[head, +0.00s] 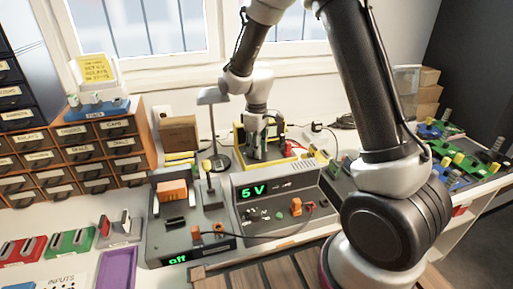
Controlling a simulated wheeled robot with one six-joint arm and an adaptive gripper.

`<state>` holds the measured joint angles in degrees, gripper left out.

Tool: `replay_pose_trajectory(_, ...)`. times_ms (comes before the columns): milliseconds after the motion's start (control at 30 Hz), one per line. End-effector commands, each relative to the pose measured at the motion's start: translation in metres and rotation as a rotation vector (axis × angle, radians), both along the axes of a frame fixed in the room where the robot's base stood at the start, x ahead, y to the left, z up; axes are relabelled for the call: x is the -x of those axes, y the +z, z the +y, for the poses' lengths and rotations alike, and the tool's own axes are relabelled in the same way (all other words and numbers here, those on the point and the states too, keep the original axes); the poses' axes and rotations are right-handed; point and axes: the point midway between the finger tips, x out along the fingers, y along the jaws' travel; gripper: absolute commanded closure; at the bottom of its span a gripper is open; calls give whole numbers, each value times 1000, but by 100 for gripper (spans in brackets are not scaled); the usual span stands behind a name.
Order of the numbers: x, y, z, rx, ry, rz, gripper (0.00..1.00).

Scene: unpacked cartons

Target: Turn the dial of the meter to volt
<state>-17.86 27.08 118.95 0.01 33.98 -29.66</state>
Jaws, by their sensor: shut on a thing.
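The meter (238,137) is a yellow-cased unit at the back of the bench, behind the grey power supply in the head view. My gripper (260,154) reaches down over it from above, pointing downward. Its fingers are shut on the meter's dial. The dial is hidden by the fingers and the power supply, so I cannot see its pointer or markings. Red leads (291,148) lie at the meter's right side.
A grey power supply (285,186) reading "5 V" stands in front of the meter. A grey unit reading "off" (180,258) is at its left. A lamp (213,97) stands close left of my gripper. Drawers (85,152) are at left, cardboard boxes (426,92) at right.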

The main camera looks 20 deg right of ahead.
Motion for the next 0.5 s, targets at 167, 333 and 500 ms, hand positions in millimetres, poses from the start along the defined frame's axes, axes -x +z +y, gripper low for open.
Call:
replay_pose_trajectory(167,0,0,0,0,-167,-1,96)
replay_pose_trajectory(333,-1,0,0,0,-324,-1,96)
replay_pose_trajectory(500,-1,0,0,0,-462,-1,96)
